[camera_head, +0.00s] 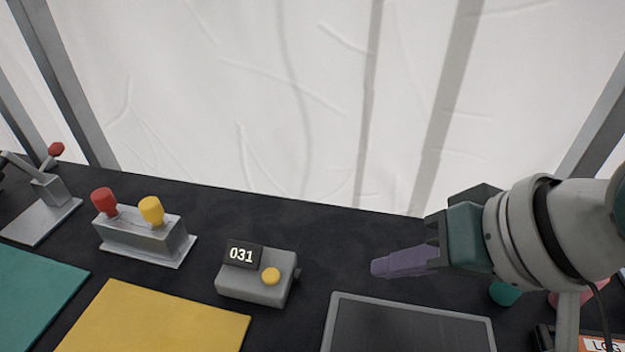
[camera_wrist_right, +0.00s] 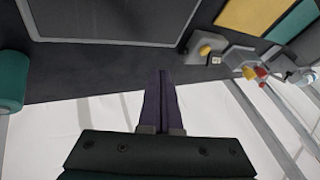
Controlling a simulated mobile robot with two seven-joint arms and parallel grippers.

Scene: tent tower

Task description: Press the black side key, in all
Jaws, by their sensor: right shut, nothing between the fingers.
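A grey counter box (camera_head: 256,287) stands on the black table and its display reads 031. It has a yellow button (camera_head: 270,276) on top and a small black side key (camera_head: 297,274) on its right side. The box also shows in the right wrist view (camera_wrist_right: 212,40). My right gripper (camera_head: 374,267) is shut and empty, with purple fingers pointing left towards the key. A clear gap lies between the fingertips and the key. The shut fingers also show in the right wrist view (camera_wrist_right: 160,73). My left gripper is not in view.
A dark grey-framed panel (camera_head: 408,325) lies in front of my right gripper. A yellow mat (camera_head: 150,322) and a teal mat (camera_head: 35,295) lie at the left. Behind them stand a box with red and yellow knobs (camera_head: 145,236) and a red-tipped lever (camera_head: 45,190). A teal object (camera_head: 505,293) is at right.

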